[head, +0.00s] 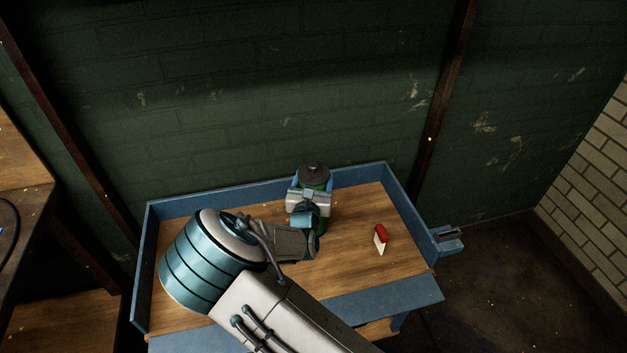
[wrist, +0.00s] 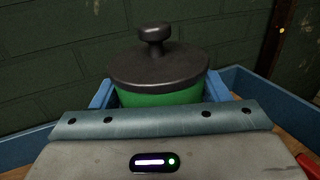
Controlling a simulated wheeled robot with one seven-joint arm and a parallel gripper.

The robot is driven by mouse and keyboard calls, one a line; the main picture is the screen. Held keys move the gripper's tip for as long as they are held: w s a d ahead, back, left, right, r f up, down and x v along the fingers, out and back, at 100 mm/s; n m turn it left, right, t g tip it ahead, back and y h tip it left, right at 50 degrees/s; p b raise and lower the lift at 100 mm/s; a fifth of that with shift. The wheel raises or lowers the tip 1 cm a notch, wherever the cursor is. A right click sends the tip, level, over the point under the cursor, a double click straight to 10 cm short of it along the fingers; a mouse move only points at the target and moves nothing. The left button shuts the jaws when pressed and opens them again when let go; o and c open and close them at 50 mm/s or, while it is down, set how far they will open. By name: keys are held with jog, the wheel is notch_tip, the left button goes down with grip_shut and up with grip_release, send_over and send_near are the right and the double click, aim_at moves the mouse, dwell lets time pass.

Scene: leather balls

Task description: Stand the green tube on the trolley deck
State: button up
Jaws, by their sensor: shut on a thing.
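The green tube (wrist: 160,97) has a black lid with a round knob and stands upright between the fingers of my gripper (wrist: 158,100) in the wrist view. In the head view the tube (head: 321,186) is at the back of the trolley, partly hidden by my gripper (head: 312,184), which is shut on it. The trolley deck (head: 345,250) is brown wood with a blue rim. The tube looks to be over or on the deck; I cannot tell whether its base touches the wood.
Blue walls (head: 405,205) edge the trolley, with a dark green brick wall (head: 280,90) behind. A wooden bench (head: 22,160) is at the far left. The deck's right part is mostly clear.

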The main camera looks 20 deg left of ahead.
jog(key=shift+f, duration=0.1)
jog(key=o, duration=1.7)
